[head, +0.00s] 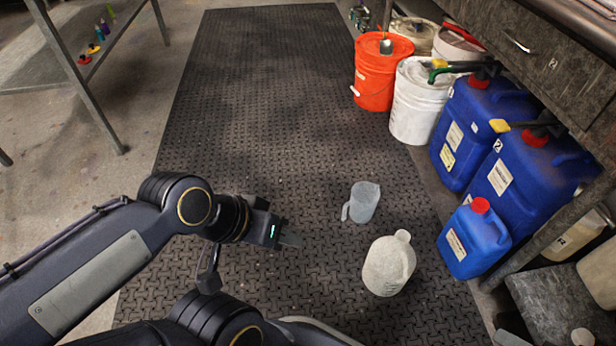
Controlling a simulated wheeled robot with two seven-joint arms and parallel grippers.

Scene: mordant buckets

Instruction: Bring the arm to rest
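My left arm comes in from the left, bent at its elbow. My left gripper (291,239) hangs over the dark rubber mat (250,130), left of a translucent grey-blue measuring jug (364,203) and a pale plastic bottle (388,266), apart from both. Its fingers are small, dark and seen from the side, so their gap does not show. I see nothing held in it. My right gripper is out of view.
An orange bucket (378,78) and a white bucket (415,110) stand at the upper right. Blue jerrycans (515,190) line the bench on the right, with a smaller blue can (470,243) in front. A metal table leg (90,100) stands upper left. The mat's middle is clear.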

